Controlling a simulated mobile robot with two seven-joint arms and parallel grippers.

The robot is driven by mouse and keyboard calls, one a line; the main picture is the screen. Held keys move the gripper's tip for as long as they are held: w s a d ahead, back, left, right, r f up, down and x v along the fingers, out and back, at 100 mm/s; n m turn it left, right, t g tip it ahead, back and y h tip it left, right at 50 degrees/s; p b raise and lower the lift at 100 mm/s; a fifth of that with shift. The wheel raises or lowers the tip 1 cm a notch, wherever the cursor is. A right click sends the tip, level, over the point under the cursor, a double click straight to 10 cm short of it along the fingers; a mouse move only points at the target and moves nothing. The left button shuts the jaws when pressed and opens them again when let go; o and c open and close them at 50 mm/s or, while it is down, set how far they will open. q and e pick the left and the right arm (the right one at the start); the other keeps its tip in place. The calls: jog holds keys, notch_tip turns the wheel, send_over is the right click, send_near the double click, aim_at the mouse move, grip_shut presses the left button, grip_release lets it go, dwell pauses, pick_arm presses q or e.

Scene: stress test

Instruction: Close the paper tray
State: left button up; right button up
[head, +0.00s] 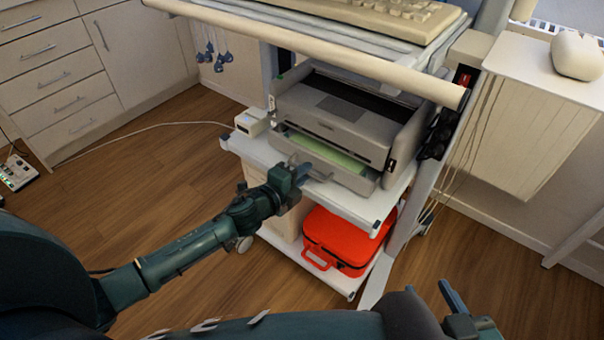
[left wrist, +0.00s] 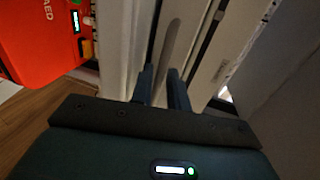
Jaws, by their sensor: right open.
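The grey printer (head: 345,112) stands on the white cart shelf. Its paper tray (head: 352,180) sticks out of the front, with a pale green surface (head: 335,155) showing inside. My left gripper (head: 306,168) is at the left part of the tray front; contact is unclear. In the left wrist view, the fingers of my left gripper (left wrist: 162,88) point at a pale panel with a long dark slot (left wrist: 172,45). A narrow gap shows between them, but whether they grip an edge is unclear. My right gripper (head: 470,308) is open and empty at the bottom right, away from the printer.
A red case (head: 340,238) lies on the lower shelf; it also shows in the left wrist view (left wrist: 32,40). A keyboard (head: 395,14) is on the surface above the printer. A small white box (head: 251,121) stands left of the printer. Open wooden floor (head: 150,185) lies to the left.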

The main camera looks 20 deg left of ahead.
aim_at(314, 162)
pick_arm(q)
jog(key=shift+c, duration=1.4)
grip_shut()
jog(key=x, duration=0.3)
jog(key=shift+w+d+r, duration=0.15)
jog(key=shift+w+r, duration=0.1)
jog(key=shift+w, duration=0.2)
jog(key=shift+w+d, duration=0.1)
jog(key=shift+w, duration=0.15)
jog(key=shift+r, duration=0.15)
